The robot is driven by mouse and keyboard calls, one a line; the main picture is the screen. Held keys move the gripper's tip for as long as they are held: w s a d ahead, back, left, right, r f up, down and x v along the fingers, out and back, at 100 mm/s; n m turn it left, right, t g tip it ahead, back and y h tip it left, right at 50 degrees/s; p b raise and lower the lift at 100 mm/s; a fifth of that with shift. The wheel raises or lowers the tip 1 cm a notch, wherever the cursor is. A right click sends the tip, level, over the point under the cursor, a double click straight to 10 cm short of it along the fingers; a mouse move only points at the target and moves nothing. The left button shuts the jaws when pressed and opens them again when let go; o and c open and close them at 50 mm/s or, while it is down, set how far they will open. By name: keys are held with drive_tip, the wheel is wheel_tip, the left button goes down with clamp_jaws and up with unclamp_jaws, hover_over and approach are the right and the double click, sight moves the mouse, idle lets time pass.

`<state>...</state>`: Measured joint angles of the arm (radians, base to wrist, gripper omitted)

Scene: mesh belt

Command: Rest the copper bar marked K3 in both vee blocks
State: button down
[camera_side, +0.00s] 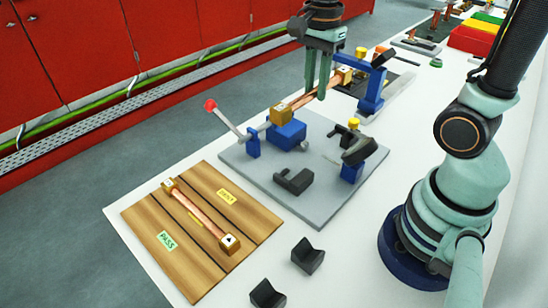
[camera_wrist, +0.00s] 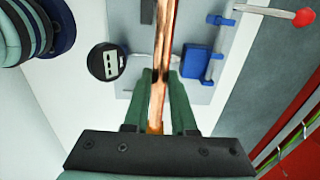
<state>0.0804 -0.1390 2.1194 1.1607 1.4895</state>
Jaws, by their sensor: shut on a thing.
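My gripper (camera_side: 319,94) is shut on the middle of a copper bar (camera_side: 302,101) with brass-coloured square ends. In the wrist view the bar (camera_wrist: 162,45) runs between my green fingers (camera_wrist: 160,82). The bar lies over the blue fixture, its near end just above a blue block (camera_side: 287,134); I cannot tell whether they touch. No K3 mark is readable on it. Two black vee blocks (camera_side: 308,256) (camera_side: 268,294) stand empty on the white table at the front. A second copper bar (camera_side: 200,215) lies on a wooden board, one end showing a black triangle on white.
The wooden board (camera_side: 150,215) carries PASS and other labels. White table is clear around the vee blocks.

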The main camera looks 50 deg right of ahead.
drive_tip(key=s+a+f, duration=0.2)
drive_tip(key=a+f, duration=0.1)
drive_tip(key=a, duration=0.5)
drive_tip(key=s+a+f, duration=0.3)
drive_tip(key=a+f, duration=0.1)
drive_tip(key=a, duration=0.4)
drive_tip(key=s+a+f, duration=0.4)
drive_tip(key=s+a, duration=0.5)
drive_tip(key=s, duration=0.1)
drive_tip(key=shift+s+f, duration=0.2)
drive_tip(key=shift+f, duration=0.15)
drive_tip(key=shift+f, duration=0.1)
drive_tip(key=shift+f, duration=2.9)
drive_tip(key=shift+f, duration=0.45)
drive_tip(key=c, duration=0.7)
unclamp_jaws()
drive_tip(key=shift+o, duration=0.2)
